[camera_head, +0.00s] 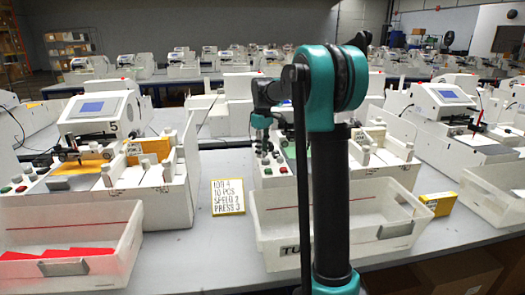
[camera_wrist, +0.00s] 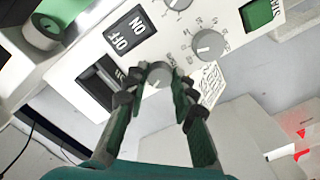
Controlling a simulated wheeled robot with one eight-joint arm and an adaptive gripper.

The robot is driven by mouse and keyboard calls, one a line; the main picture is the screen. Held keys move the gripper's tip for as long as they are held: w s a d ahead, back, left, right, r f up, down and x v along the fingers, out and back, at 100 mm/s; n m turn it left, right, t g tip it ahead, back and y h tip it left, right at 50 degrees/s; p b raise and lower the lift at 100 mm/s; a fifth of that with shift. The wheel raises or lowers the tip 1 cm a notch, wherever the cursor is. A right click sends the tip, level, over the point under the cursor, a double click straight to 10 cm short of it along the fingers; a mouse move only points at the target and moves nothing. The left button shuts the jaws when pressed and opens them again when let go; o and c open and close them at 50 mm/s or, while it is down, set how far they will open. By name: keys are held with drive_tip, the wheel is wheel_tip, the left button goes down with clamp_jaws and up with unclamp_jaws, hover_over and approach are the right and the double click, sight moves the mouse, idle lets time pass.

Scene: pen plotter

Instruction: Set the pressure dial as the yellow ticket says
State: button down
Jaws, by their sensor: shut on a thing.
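The yellow-edged ticket (camera_head: 228,196) stands on the table in the head view. It appears to read job 4, 10 pcs, speed 2, press 3. In the wrist view my gripper (camera_wrist: 158,77) has its two fingers on either side of a round grey dial (camera_wrist: 158,72) on a white panel and is shut on it. The fingers partly cover this dial, and I cannot read its name or setting. A second grey dial (camera_wrist: 208,43) with a printed scale sits beside it. A third dial (camera_wrist: 178,3) is cut off at the top edge.
An ON/OFF switch (camera_wrist: 130,35) and a green button (camera_wrist: 258,13) are close to the dials. In the head view my arm hides much of the middle machine. A white bin (camera_head: 385,232) is in front of it, with a yellow box (camera_head: 439,204) to the right.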

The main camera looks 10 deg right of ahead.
sight(263, 152)
drive_tip(key=shift+m, duration=0.3)
drive_tip(key=m, duration=0.4)
drive_tip(key=shift+m, duration=2.1)
drive_tip(key=c, duration=1.3)
unclamp_jaws()
drive_tip(key=shift+o, duration=0.2)
drive_tip(key=shift+r, duration=0.1)
wheel_tip(263, 152, up, 12)
